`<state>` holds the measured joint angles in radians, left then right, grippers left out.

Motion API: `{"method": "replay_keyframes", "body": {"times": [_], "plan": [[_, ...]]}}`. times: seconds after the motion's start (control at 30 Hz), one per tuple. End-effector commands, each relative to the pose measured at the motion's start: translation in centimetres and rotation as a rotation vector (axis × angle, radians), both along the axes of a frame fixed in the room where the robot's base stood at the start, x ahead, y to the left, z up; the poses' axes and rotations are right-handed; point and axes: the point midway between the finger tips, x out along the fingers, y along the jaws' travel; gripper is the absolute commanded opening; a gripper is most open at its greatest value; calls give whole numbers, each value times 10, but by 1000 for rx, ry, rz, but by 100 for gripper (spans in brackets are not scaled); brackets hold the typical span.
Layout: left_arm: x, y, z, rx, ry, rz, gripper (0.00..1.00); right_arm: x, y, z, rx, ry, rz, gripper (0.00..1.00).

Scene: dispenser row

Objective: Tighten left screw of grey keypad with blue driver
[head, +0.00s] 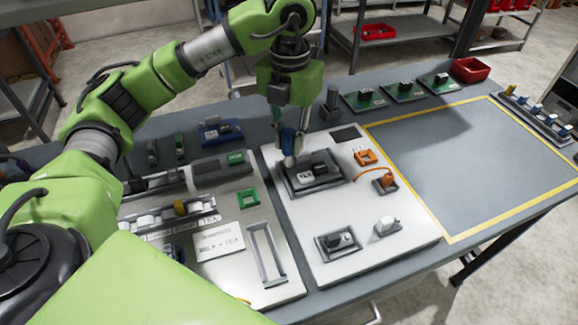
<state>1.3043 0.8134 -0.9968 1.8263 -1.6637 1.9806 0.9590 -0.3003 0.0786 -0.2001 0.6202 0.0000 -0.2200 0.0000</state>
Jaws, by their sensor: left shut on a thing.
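My left gripper (287,130) points down over the white panel and is shut on the blue driver (288,144). The driver is roughly upright, its lower end over the upper left part of a dark grey unit (335,181), which looks like the grey keypad. Black and pale parts sit on this unit. The left screw is too small or hidden behind the driver, so I cannot tell whether the tip touches it. My right gripper is not in view.
A second white panel (228,268) lies to the left. Several green boards and a red bin (470,69) stand behind. The yellow-bordered area (460,165) is clear.

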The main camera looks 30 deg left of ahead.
Motion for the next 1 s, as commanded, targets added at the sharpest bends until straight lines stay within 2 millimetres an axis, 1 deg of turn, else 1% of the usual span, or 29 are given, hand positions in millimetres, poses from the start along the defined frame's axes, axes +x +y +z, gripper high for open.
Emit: {"method": "replay_keyframes", "body": {"times": [0.03, 0.13, 0.37, 0.6, 0.8, 0.9, 1.0], "plan": [[0, 0, -3, 0, 0, -57, 0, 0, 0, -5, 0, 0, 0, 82], [0, -1, -2, 0, 1, -161, 0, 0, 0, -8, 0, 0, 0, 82], [0, -1, -2, 0, 2, -274, 0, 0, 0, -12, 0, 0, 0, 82], [0, -1, -3, 0, 0, -566, 0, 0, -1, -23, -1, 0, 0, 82], [-1, -2, -2, -1, 1, -786, 0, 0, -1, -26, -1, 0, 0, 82], [-1, -2, -2, -2, 2, -834, 0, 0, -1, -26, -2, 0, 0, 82], [-1, -2, -1, -1, 2, -842, 0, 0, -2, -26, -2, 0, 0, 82]]}}
